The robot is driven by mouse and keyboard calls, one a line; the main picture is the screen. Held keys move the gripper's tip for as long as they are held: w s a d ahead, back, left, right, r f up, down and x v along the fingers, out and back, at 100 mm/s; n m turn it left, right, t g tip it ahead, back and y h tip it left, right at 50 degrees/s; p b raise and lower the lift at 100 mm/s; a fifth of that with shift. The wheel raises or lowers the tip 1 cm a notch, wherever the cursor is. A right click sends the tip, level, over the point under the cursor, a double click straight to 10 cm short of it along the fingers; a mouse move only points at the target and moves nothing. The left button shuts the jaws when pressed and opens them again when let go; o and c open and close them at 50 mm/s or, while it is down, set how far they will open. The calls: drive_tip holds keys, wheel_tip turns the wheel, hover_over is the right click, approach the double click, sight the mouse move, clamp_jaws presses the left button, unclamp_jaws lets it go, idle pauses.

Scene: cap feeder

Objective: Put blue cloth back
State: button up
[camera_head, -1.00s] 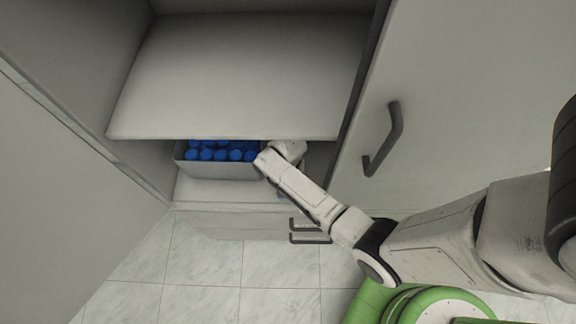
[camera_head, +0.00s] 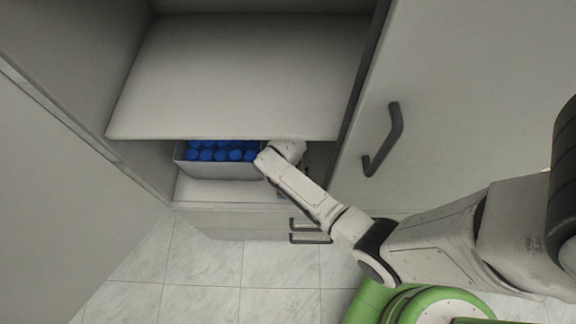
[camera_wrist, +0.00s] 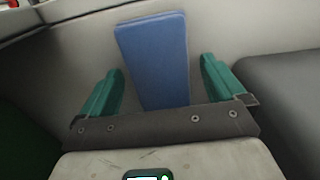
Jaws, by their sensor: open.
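The blue cloth (camera_wrist: 155,62) shows in the wrist view as a flat blue rectangle against a pale grey surface. It lies straight ahead, between the two green fingers of my gripper (camera_wrist: 160,82). The fingers are apart, one on each side of the cloth, and the cloth's lower end is hidden behind the gripper's dark crosspiece. In the head view my gripper is hidden inside the lower cabinet space, and the cloth does not show there.
A grey bin (camera_head: 217,171) of blue caps (camera_head: 221,155) stands on the lower shelf, left of my arm. The upper shelf (camera_head: 235,80) hangs above. A door with a dark handle (camera_head: 385,140) is at right. Drawer handles (camera_head: 309,231) sit below; the tiled floor is clear.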

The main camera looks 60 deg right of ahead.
wheel_tip(320, 180, up, 7)
drive_tip(key=shift+r, duration=0.15)
